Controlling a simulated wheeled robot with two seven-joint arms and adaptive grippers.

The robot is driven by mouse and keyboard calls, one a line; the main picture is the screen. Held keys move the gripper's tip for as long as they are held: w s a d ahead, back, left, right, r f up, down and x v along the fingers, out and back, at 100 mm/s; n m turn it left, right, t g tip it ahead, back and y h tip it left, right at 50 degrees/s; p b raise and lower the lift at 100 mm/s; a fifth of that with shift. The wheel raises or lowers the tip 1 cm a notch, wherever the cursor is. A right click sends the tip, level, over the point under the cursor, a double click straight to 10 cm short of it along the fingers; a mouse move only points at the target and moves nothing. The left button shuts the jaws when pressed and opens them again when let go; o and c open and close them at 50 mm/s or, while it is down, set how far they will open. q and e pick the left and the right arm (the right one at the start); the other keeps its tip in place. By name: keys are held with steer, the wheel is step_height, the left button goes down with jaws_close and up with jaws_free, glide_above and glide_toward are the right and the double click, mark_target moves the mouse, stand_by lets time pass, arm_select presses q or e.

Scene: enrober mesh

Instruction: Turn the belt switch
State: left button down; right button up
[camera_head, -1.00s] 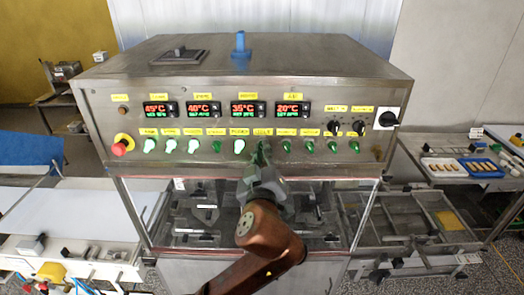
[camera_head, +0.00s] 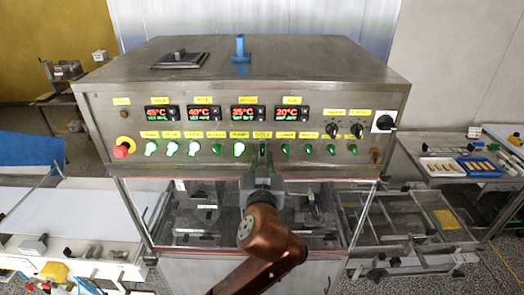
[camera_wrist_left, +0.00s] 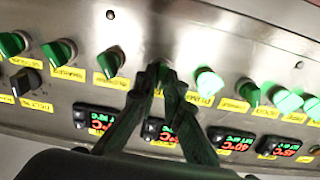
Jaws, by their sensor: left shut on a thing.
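A row of green knob switches runs along the steel control panel (camera_head: 110,155). My left gripper (camera_head: 262,152) is at the middle of this row, with its two dark fingers shut on a green switch knob (camera_wrist_left: 161,64). In the head view the fingers cover that knob. The lit switch (camera_head: 239,148) is just left of it; it also shows in the wrist view (camera_wrist_left: 208,82). The unlit switch (camera_head: 285,148) is just right of it in the head view. The label of the held knob is too small to read, so I cannot confirm it is the belt switch. My right gripper is not in view.
A red stop button (camera_head: 121,151) is at the panel's left end. Several red-green displays (camera_head: 243,114) sit above the switches. Black knobs (camera_head: 332,129) and a rotary switch (camera_head: 384,122) are to the right. A conveyor (camera_head: 60,215) stands left, a table with trays (camera_head: 437,167) right.

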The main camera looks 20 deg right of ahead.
arm_select(q)
steer(key=m+p, duration=0.2)
steer(key=m, duration=0.3)
steer(key=shift+d+r, duration=0.1)
steer(key=shift+m, duration=0.3)
stand_by(0.4)
steer(key=c, duration=2)
jaws_free()
steer(key=shift+c, duration=0.2)
steer(key=shift+s, duration=0.1)
steer(key=v, duration=1.2)
